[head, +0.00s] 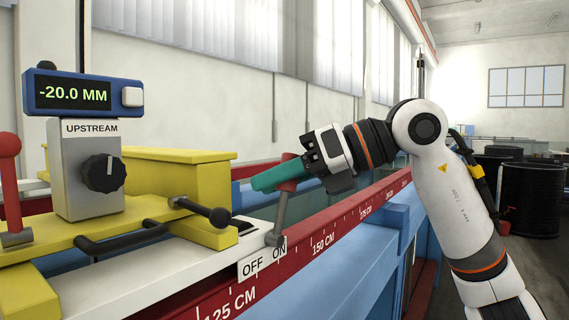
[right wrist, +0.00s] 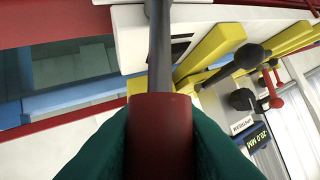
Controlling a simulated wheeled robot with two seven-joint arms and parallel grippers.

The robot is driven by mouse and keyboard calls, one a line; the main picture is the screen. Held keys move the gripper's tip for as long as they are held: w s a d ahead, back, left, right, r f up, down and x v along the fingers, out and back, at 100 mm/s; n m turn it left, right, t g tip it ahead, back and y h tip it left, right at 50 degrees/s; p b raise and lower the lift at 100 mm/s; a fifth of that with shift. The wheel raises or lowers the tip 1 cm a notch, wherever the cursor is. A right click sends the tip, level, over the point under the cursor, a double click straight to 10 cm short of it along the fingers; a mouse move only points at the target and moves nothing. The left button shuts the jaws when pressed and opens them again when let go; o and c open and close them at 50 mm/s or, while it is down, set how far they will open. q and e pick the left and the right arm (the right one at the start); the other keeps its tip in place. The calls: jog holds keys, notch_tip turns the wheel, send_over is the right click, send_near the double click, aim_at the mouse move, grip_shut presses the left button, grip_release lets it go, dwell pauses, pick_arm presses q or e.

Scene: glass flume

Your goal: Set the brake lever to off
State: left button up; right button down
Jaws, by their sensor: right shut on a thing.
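The brake lever (head: 281,210) is a grey bar with a red grip, at the front edge of the white carriage plate. Its foot is beside the ON end of the OFF/ON label (head: 262,259), and the bar rises tilted slightly right. My right gripper (head: 280,178), with green fingers, is shut on the red grip. In the right wrist view the red grip (right wrist: 160,125) sits between the two green fingers, with the grey bar running away from it. The fingers hide part of the grip in the head view. My left gripper is not in view.
A yellow carriage (head: 185,185) carries a grey UPSTREAM box with a black knob (head: 103,173) and a display (head: 82,93) reading -20.0 MM. A black-knobbed rod (head: 208,212) sticks out close left of the lever. Another red-topped lever (head: 10,175) stands far left. A red scaled rail (head: 340,240) runs below.

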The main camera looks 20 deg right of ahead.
jog(key=shift+s+a+r+n+h+p, duration=0.3)
jog(key=shift+s+a+n+h+p, duration=0.15)
jog(key=shift+a+n+h, duration=0.3)
jog(key=shift+s+a+f+n+t+h+p, duration=0.1)
jog(key=shift+s+a+n+t+h+p, duration=0.2)
jog(key=shift+a+n+t+h, duration=0.2)
jog(key=c, duration=1.2)
grip_release()
jog(key=b+v, duration=0.2)
jog(key=v, duration=1)
jog(key=shift+w, duration=0.1)
